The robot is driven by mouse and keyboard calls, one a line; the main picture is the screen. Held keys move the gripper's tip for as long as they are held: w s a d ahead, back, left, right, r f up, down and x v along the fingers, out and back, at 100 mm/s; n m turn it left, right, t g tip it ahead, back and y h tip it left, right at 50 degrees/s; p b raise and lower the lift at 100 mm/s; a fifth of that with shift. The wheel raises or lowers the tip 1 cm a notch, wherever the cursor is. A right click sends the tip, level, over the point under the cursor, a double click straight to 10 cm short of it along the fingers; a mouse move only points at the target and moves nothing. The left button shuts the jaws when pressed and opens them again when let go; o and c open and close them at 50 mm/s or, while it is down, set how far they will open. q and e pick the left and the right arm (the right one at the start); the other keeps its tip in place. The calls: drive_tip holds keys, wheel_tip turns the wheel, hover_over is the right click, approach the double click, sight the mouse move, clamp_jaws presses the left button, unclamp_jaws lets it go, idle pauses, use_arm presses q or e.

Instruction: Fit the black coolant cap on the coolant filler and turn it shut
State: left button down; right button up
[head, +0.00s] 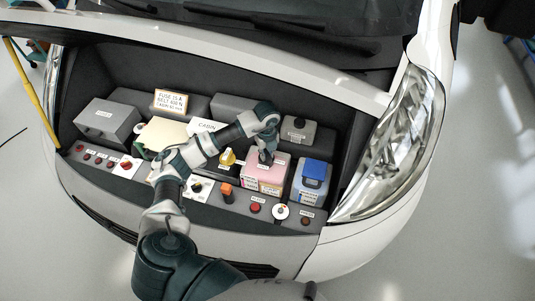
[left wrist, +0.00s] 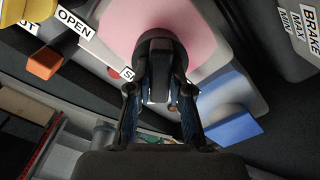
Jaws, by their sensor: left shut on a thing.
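The pink coolant tank (head: 258,173) stands in the open front bay, between the yellow knob and the blue-topped container. My left gripper (head: 267,157) reaches down onto the top of this tank. In the left wrist view, its two fingers (left wrist: 160,98) are shut on the black coolant cap (left wrist: 158,46), which lies against the pink tank top (left wrist: 196,22). The filler is hidden under the cap and fingers. I cannot tell how far the cap is seated or turned. My right gripper is not in view.
The blue-topped container (head: 314,170) is close on the right, and a brake fluid reservoir (head: 299,130) stands behind. A yellow knob (head: 227,157) is just left of the tank. An orange switch (head: 226,189) and a red button (head: 255,208) are on the front panel.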

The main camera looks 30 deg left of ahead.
sight(266, 153)
use_arm(q)
drive_tip(key=m+b, duration=0.1)
drive_tip(key=m, duration=0.3)
drive_tip(key=shift+a+f+m+b, duration=0.1)
drive_tip(key=shift+f+m+b, duration=0.05)
drive_tip(key=shift+m+b, duration=0.15)
drive_tip(key=c, duration=1)
unclamp_jaws()
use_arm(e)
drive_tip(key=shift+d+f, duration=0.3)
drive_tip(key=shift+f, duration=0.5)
use_arm(q)
wheel_tip(266, 153, up, 12)
drive_tip(key=shift+w+a+f, duration=0.1)
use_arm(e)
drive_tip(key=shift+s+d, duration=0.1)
